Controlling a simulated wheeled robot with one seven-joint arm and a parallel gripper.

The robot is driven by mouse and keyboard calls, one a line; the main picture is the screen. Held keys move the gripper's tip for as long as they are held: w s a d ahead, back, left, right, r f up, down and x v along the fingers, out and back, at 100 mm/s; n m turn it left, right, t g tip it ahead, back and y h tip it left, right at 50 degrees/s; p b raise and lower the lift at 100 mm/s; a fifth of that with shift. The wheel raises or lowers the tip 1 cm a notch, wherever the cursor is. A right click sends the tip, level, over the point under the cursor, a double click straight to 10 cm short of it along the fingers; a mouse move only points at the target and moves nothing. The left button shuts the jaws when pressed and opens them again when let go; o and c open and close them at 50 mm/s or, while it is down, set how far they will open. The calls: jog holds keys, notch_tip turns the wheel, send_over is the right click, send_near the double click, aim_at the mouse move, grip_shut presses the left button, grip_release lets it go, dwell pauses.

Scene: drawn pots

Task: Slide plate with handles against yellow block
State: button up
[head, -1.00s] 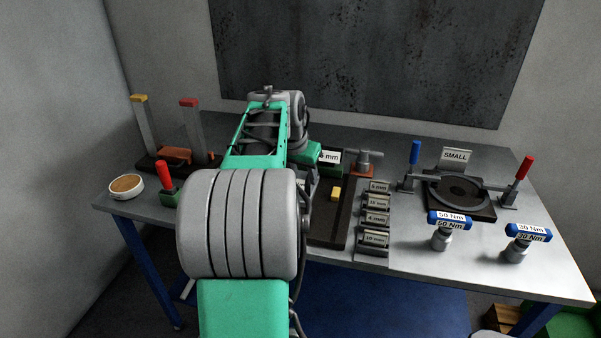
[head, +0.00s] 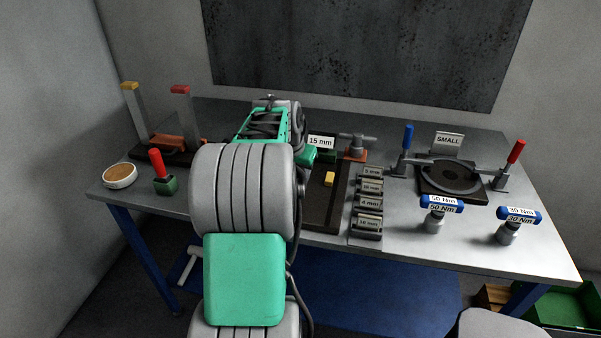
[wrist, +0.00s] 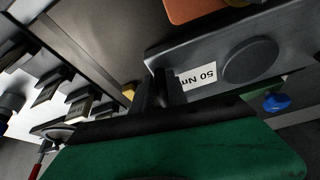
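The small yellow block (head: 329,179) sits in the long dark tray (head: 324,215) right of my arm in the head view. It also shows, small, in the wrist view (wrist: 128,90). In the wrist view a thick grey plate-like piece (wrist: 215,58), with a round disc and a "50 Nm" label, lies just beyond my gripper (wrist: 162,90). I cannot tell whether it is the plate with handles. My gripper's dark fingers are close together near its edge. Whether they hold anything is unclear. In the head view my arm hides the fingertips and part of the tray.
A "15 mm" sign (head: 320,142) and a grey T-handled piece on an orange base (head: 355,154) stand behind the tray. Labelled blocks (head: 368,204) line its right. A round fixture (head: 452,178) and blue-topped tools (head: 442,204) stand farther right. A red-handled green block (head: 165,184) is left.

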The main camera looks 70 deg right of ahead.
grip_shut()
jog(key=shift+s, duration=0.2)
dwell(1.3)
jog(key=shift+s+d, duration=0.15)
jog(key=shift+s, duration=0.55)
jog(key=shift+s+d, duration=0.1)
jog(key=shift+s, duration=0.4)
jog(key=shift+s+d+b, duration=0.2)
jog(key=shift+s+b, duration=0.15)
jog(key=shift+s, duration=0.95)
